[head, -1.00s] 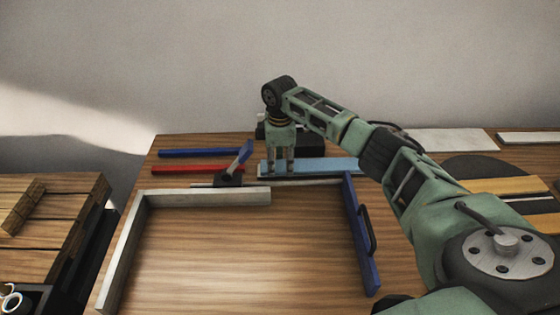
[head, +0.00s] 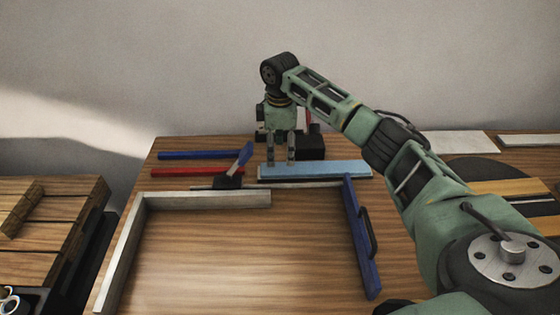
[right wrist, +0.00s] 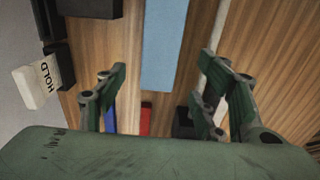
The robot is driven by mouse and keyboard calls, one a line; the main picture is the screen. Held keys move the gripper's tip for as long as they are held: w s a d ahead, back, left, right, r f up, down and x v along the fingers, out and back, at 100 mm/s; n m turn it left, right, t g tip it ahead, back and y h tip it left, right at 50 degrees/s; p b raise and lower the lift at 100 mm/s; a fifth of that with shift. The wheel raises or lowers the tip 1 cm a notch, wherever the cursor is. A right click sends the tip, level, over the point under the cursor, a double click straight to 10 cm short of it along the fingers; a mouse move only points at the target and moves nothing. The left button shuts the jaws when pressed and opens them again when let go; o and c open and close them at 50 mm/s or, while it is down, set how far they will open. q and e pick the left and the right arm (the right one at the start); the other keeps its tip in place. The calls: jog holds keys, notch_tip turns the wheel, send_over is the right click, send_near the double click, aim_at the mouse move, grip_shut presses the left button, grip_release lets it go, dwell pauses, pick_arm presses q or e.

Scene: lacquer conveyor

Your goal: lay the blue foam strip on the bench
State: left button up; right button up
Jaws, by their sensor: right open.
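The light blue foam strip (head: 325,169) lies flat on the wooden bench (head: 225,245), behind the blue bar with the black handle. It also shows at the top middle of the right wrist view (right wrist: 164,45). My right gripper (head: 281,162) is above the strip's left part, its fingers pointing down. In the right wrist view its two fingers (right wrist: 162,68) stand apart with nothing between them, so it is open and empty. My left gripper is not in view.
A grey L-shaped frame (head: 200,199) and a blue bar with a black handle (head: 361,240) border clear bench. Blue (head: 200,155) and red (head: 197,172) bars lie at the back left.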

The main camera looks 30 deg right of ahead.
notch_tip(320, 180, up, 6)
jog(key=shift+f, duration=0.2)
dwell(0.5)
